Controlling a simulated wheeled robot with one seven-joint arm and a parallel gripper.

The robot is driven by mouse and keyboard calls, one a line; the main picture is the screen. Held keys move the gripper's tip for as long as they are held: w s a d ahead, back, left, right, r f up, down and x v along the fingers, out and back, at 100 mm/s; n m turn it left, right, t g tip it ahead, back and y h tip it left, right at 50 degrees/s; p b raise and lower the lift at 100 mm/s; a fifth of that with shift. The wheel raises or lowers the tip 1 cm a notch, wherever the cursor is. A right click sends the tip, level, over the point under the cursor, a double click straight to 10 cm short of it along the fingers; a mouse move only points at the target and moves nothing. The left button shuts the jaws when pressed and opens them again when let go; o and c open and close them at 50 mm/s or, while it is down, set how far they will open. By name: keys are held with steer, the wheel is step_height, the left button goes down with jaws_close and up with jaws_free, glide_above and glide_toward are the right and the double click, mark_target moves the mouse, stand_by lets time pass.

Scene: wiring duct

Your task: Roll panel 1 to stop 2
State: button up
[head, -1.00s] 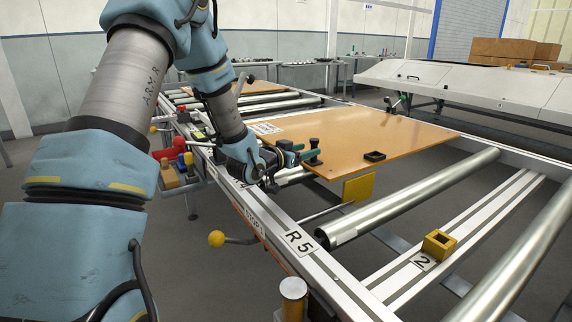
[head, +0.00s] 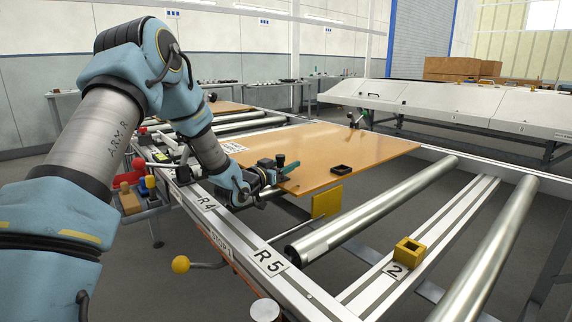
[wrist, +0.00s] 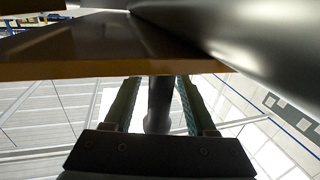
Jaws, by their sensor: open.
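Panel 1, a flat orange-brown board (head: 325,150), lies on the rollers of the conveyor frame. A dark upright post stands at its near edge, and a black square ring (head: 341,169) sits on top. My gripper (head: 281,168) is at that near edge, around the post. In the wrist view my gripper (wrist: 155,100) is open, its two green fingers on either side of the dark post (wrist: 159,105), with visible gaps. The panel edge (wrist: 100,69) crosses just past the fingertips. Stop 2 is a yellow block (head: 408,250) by the label 2, on a crossbar right of the panel.
A raised yellow plate (head: 326,201) stands just off the panel's right edge. A bare roller (head: 375,212) lies between the panel and stop 2. A lever with a yellow ball (head: 180,264) sticks out from the near rail. Coloured knobs (head: 140,182) stand at left.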

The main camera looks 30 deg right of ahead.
steer(key=shift+c, duration=0.2)
jaws_close()
stand_by(0.3)
stand_by(1.0)
